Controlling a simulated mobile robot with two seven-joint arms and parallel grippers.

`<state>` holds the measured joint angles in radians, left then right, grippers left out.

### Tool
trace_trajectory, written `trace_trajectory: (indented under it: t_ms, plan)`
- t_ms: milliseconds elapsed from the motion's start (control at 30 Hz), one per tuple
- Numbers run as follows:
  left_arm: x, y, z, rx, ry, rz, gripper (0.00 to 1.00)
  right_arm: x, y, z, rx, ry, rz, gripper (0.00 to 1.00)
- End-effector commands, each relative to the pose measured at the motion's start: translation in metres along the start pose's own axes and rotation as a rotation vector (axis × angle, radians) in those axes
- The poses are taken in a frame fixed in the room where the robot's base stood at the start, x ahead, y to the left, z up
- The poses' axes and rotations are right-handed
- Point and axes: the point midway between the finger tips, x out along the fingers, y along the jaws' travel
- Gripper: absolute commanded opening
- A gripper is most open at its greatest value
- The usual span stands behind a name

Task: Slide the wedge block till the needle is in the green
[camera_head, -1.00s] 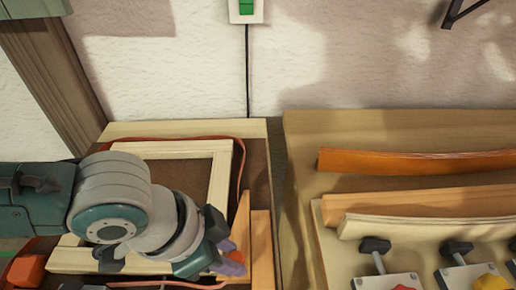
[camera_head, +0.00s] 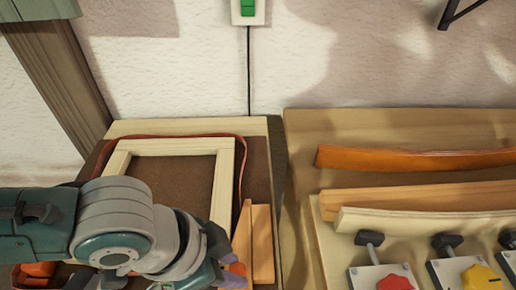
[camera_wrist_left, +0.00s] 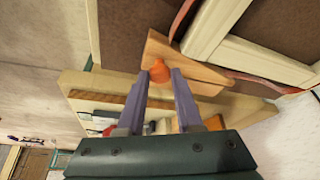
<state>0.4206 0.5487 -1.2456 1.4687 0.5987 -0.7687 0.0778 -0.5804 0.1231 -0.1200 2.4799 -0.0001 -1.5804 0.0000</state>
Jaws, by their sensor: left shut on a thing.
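The wedge block (camera_head: 242,232) is pale wood and lies flat beside the right side of a light wooden frame (camera_head: 221,185). A matching wooden piece (camera_head: 263,240) lies along its right side. My left gripper (camera_head: 229,270) is shut on the orange knob of the wedge block. In the left wrist view the purple fingers (camera_wrist_left: 160,85) sit on both sides of the knob (camera_wrist_left: 160,71), with the wedge wood (camera_wrist_left: 185,66) behind it. A red strap (camera_head: 180,137) runs around the frame. I see no needle or green zone. My right gripper is out of view.
On the right, a bench board (camera_head: 300,150) holds an orange bent lath (camera_head: 400,160), paler laths (camera_head: 430,221) and several clamps with coloured knobs (camera_head: 394,283). A dark gap separates it from the frame's table. A wall switch (camera_head: 248,11) hangs above.

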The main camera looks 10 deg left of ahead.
Motion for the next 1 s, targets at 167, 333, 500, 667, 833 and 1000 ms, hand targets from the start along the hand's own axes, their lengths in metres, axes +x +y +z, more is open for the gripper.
trace_trajectory:
  t_ms: [167,333,500,667,833,1000]
  plan:
    - [0.0,-0.002,0.0,0.0,0.001,-0.003,0.42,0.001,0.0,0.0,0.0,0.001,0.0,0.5]
    - [0.001,-0.002,0.0,0.0,0.0,-0.003,0.61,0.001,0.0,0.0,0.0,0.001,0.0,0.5]
    - [0.001,-0.002,0.0,0.0,0.0,-0.003,0.64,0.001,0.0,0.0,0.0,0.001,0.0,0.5]
    - [-0.003,-0.002,0.0,0.0,0.0,-0.003,0.64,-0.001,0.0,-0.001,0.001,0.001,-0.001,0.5]
    - [-0.026,-0.002,0.0,0.0,0.0,-0.003,0.64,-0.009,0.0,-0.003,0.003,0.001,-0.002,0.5]
    - [-0.059,-0.002,0.0,0.001,0.0,-0.004,0.64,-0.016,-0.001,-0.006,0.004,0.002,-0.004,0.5]
